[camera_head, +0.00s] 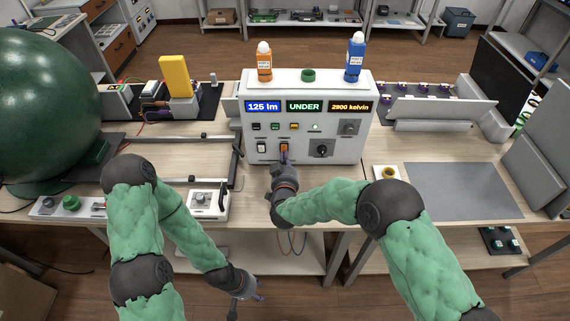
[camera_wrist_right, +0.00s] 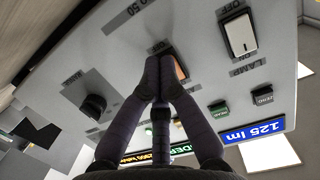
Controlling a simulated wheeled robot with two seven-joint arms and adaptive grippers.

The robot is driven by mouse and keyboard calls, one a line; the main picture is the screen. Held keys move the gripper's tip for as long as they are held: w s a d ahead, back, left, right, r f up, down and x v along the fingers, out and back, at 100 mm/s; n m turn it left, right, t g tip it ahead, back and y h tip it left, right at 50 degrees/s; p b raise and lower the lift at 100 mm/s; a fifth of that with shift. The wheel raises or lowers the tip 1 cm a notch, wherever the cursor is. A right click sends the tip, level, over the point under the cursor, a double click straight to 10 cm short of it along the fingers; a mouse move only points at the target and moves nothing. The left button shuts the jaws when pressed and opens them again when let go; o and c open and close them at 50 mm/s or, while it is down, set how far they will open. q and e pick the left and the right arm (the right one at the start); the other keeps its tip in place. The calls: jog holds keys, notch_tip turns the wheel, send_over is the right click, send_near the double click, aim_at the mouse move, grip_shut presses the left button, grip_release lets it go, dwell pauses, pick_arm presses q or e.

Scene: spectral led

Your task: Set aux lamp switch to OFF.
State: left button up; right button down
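A white-grey control box (camera_head: 352,151) stands on the table, with two rocker switches low on its front. The left one is a white rocker (camera_head: 262,147); in the right wrist view this white rocker (camera_wrist_right: 240,34) has LAMP and OFF labels beside it. The right one is an orange rocker (camera_head: 284,147), mostly hidden behind my fingers in the wrist view (camera_wrist_right: 179,70). My right gripper (camera_head: 284,158) is shut and empty, its fingertips (camera_wrist_right: 160,65) at the orange rocker; contact cannot be told. My left gripper (camera_head: 246,302) hangs open and empty below the table's front edge.
A dark knob (camera_head: 321,149) sits right of the switches. An orange bottle (camera_head: 264,62) and a blue bottle (camera_head: 355,58) stand on top. A green sphere (camera_head: 45,110) fills the left.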

jog(key=shift+w+f+b, duration=0.3)
jog(key=shift+w, duration=0.2)
jog(key=shift+r, duration=0.1)
dwell(0.3)
jog(key=shift+s+r, duration=0.2)
jog(key=shift+s, duration=1.9)
jog(key=shift+s+r, duration=0.2)
jog(key=shift+s, duration=1.85)
